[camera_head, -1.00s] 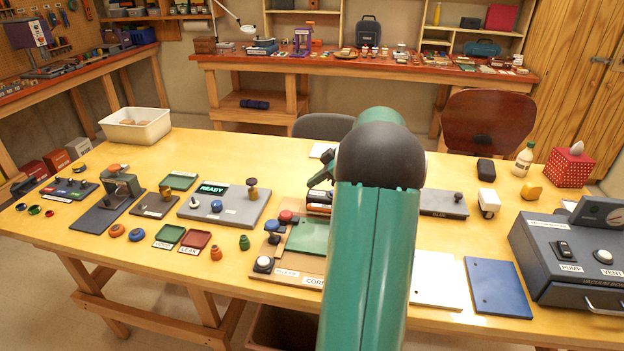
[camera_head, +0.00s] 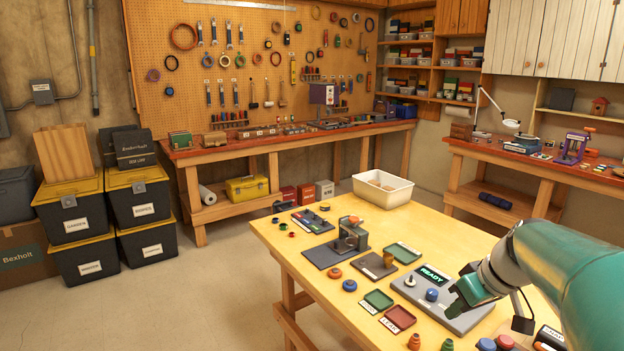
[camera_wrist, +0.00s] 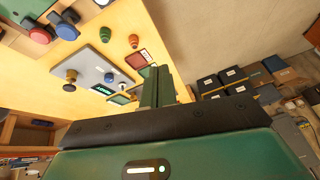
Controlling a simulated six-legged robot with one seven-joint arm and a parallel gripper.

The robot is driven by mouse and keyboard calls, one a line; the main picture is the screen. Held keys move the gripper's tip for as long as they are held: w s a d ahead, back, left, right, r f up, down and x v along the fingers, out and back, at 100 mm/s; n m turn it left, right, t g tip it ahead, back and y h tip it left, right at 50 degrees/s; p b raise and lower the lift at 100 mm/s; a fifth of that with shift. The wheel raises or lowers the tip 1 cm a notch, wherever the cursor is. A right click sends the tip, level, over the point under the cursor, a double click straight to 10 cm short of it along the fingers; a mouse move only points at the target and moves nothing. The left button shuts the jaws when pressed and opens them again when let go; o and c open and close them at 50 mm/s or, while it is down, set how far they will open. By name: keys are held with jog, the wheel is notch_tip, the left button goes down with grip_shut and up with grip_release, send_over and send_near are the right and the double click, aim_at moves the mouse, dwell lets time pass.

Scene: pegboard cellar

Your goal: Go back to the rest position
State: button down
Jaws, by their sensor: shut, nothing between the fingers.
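My gripper (camera_head: 462,290) is at the lower right of the head view, in front of my green arm. It hangs above the right part of the grey READY panel (camera_head: 430,305) and hides some of it. In the wrist view its green fingers (camera_wrist: 160,88) are together with nothing between them. The READY panel also shows in the wrist view (camera_wrist: 95,68), tilted, with its knobs and buttons.
The yellow table (camera_head: 300,240) carries small trays, a black fixture (camera_head: 345,240) and several knobs. A white bin (camera_head: 383,190) stands at its far corner. Black crates (camera_head: 70,215) with yellow lids stand on the left. Open floor (camera_head: 200,290) lies between.

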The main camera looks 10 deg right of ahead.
jog(key=s+a+m+t+h, duration=0.1)
jog(key=s+a+m+h, duration=0.1)
jog(key=s+a, duration=1.2)
jog(key=a+m, duration=0.1)
jog(key=a, duration=0.2)
jog(key=shift+s+a+f+h, duration=0.25)
jog(key=shift+a+f+h, duration=0.05)
jog(key=shift+f+h, duration=0.1)
